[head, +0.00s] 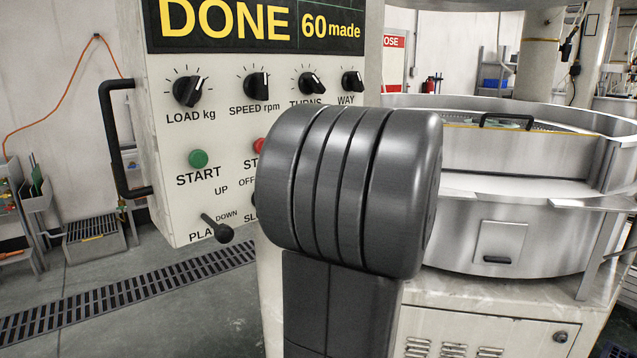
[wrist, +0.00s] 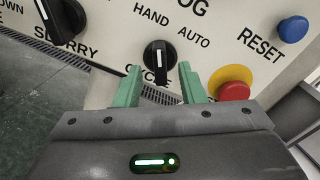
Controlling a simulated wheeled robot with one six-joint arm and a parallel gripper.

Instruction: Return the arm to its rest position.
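My gripper (wrist: 159,72) shows in the wrist view with its two green fingers apart and nothing held between them. It faces the control panel. A black rotary knob (wrist: 160,54) marked HAND and AUTO lies just beyond the gap between the fingertips; I cannot tell how far off it is. In the head view my dark grey arm stands large in the middle and hides the lower right of the control panel (head: 230,135). The gripper itself is hidden there.
The panel display (head: 262,22) reads DONE and 60 made. The wrist view shows a red emergency button (wrist: 232,88) on yellow beside the right finger and a blue RESET button (wrist: 292,30). A round steel machine (head: 500,240) stands at right. A floor grate (head: 130,295) crosses the open floor at left.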

